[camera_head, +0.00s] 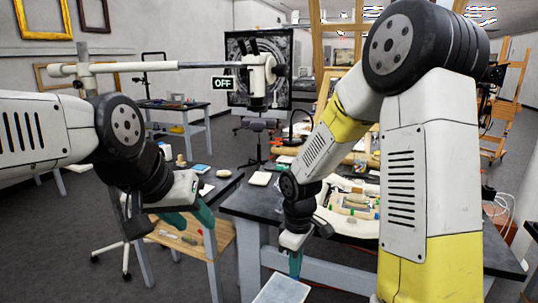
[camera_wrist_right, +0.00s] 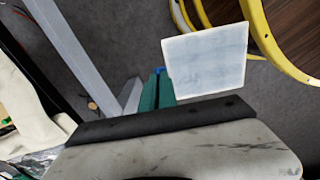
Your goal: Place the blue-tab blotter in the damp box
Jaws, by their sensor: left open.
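My right gripper (camera_head: 295,264) is shut on the blue-tab blotter (camera_head: 281,290), a pale flat sheet low in the head view, in front of the dark table. In the right wrist view, the green fingers (camera_wrist_right: 157,90) close together at the small blue tab on the left edge of the blotter (camera_wrist_right: 207,60). The sheet hangs above the floor, apart from the table. My left gripper (camera_head: 190,216) is open and empty, with its green fingers over the small wooden table. I cannot make out the damp box for certain.
A dark table (camera_head: 238,202) carries a pale curved tray (camera_head: 345,228) with small coloured pieces. A low wooden table (camera_head: 212,240) holds small items. In the wrist view, yellow curved bars (camera_wrist_right: 272,45) are near the blotter. Grey floor (camera_head: 75,250) is open at left.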

